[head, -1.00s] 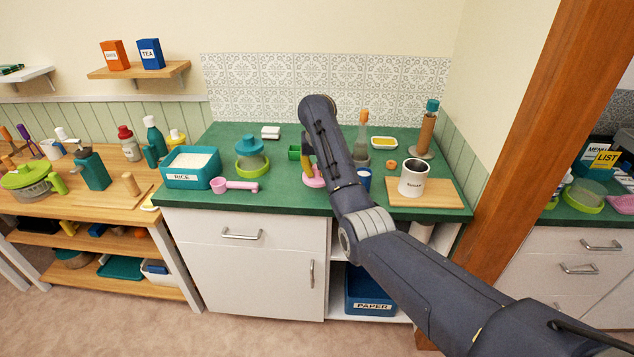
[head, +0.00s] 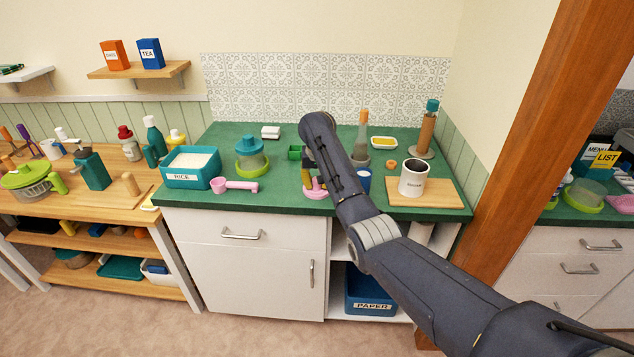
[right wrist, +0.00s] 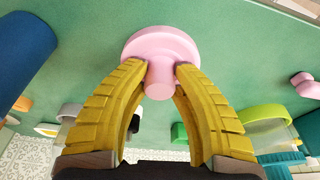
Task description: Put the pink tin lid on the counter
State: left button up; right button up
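The pink tin lid (head: 317,190) is low over or on the front part of the green counter (head: 285,200); I cannot tell whether it touches the top. In the right wrist view the lid (right wrist: 160,42) is a round pink disc with a thick knob. My right gripper (right wrist: 161,70) has its yellow fingertips on both sides of that knob, closed on it. In the head view this gripper (head: 307,180) is partly hidden behind my right forearm. My left gripper is not in view.
A pink scoop (head: 235,185) and a green-based jar (head: 252,165) stand left of the lid. A blue cylinder (head: 364,181) and a white canister (head: 413,180) on a board (head: 440,195) are to the right. A green box (head: 295,152) is behind.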

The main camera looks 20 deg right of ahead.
aim_at(317, 192)
jog(key=o, duration=0.3)
jog(key=shift+r, duration=0.1)
jog(key=v, duration=1.2)
